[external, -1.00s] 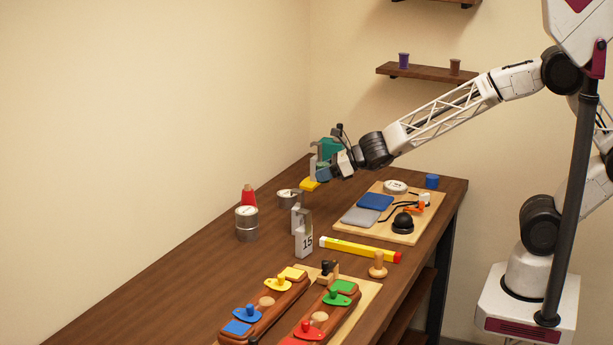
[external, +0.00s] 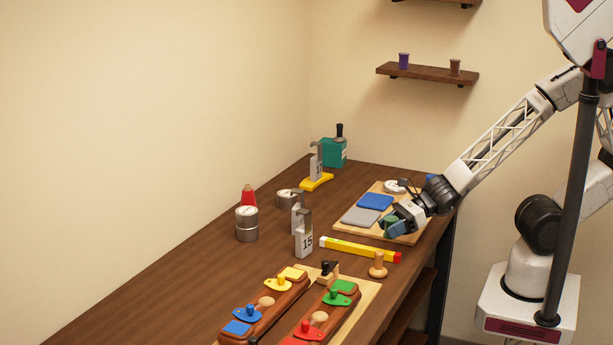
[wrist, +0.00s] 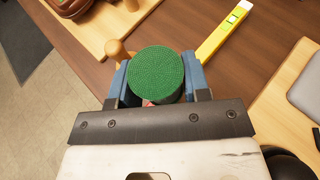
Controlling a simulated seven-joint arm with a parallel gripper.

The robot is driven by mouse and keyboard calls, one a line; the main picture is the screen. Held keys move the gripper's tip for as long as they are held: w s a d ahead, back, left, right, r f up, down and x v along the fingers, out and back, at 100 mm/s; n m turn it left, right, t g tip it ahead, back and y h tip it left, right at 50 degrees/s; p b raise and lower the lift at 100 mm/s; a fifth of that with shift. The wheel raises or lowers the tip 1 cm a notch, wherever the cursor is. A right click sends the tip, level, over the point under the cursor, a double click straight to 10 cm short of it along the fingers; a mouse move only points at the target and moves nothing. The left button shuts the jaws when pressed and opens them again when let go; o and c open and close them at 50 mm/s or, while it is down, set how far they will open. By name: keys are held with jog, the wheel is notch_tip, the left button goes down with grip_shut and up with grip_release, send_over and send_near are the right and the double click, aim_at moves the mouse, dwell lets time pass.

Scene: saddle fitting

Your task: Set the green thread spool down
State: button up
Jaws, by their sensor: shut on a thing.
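The green thread spool (wrist: 156,75) is between the two blue fingers of my gripper (wrist: 160,92) in the wrist view, its round green end facing the camera. My gripper is shut on it. In the external view the spool (external: 391,229) shows as a small green patch at my gripper (external: 394,222), over the near edge of the board.
The wooden board (external: 345,228) carries a grey pad (external: 361,216) and a blue pad (external: 375,201). A wooden knob (external: 378,267) stands nearby. Two wooden saddle-like pieces sit at the front.

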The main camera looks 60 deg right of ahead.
jog(key=shift+s+a+f+n+y, duration=0.15)
jog(key=shift+s+f, duration=0.1)
jog(key=shift+s, duration=0.6)
jog(key=shift+s+a+f+n+y, duration=0.15)
jog(key=shift+s+f, duration=0.1)
jog(key=shift+s, duration=0.55)
jog(key=shift+d, duration=0.1)
send_over(345, 267)
jog(key=shift+w+f, duration=0.1)
jog(key=shift+f, duration=0.65)
jog(key=shift+f, duration=0.1)
jog(key=shift+f, duration=1.65)
jog(key=shift+f, duration=0.55)
jog(key=shift+f, duration=0.3)
